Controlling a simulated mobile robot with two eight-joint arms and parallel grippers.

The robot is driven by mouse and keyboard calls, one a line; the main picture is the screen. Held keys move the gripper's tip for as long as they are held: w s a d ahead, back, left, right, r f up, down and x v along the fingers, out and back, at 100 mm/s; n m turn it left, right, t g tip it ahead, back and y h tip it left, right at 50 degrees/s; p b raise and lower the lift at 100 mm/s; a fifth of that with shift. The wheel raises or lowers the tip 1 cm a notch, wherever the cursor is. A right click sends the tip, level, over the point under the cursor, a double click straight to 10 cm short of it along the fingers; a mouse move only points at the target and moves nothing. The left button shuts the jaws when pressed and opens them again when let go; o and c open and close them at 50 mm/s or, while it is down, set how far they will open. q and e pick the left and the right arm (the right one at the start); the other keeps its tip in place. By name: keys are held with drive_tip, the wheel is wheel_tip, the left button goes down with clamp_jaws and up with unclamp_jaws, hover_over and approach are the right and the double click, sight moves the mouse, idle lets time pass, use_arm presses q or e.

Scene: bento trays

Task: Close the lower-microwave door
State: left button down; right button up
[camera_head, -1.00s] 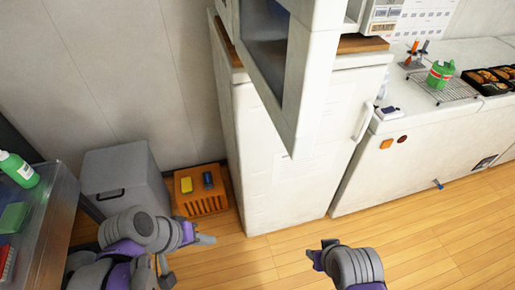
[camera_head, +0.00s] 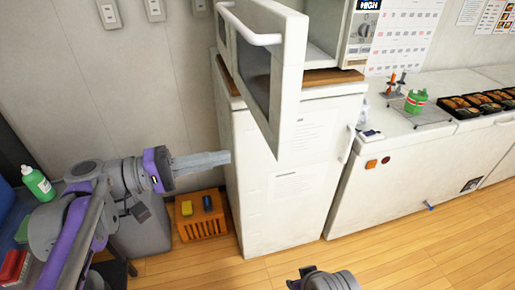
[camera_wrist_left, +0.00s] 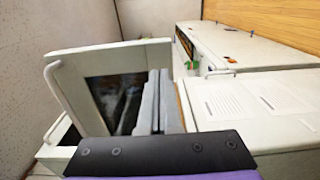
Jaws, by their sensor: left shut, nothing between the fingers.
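The microwave door (camera_head: 290,100) stands open above the white fridge, swung out toward me. It has a white frame, a dark window (camera_head: 255,72) and a white bar handle (camera_head: 248,30). The microwave body (camera_head: 325,22) is partly cut off by the top edge. My left gripper (camera_head: 227,157) is shut and empty, pointing right, below and left of the door in the head view. In the left wrist view its fingers (camera_wrist_left: 154,100) appear in front of the open door (camera_wrist_left: 62,98); contact cannot be told. My right gripper (camera_head: 298,281) shows only partly at the bottom edge; its fingers are unclear.
The white fridge (camera_head: 265,190) stands under the microwave, with a wooden board (camera_head: 330,77) on top. An orange crate (camera_head: 205,227) and a grey bin (camera_head: 145,235) stand to its left. A white counter (camera_head: 400,170) with food trays (camera_head: 470,103) is at right. The floor in front is clear.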

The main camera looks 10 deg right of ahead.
sight(274, 148)
use_arm(q)
drive_tip(key=d, duration=0.8)
drive_tip(key=shift+w+d+p, duration=0.2)
drive_tip(key=shift+d+p, duration=0.05)
drive_tip(key=shift+p, duration=0.1)
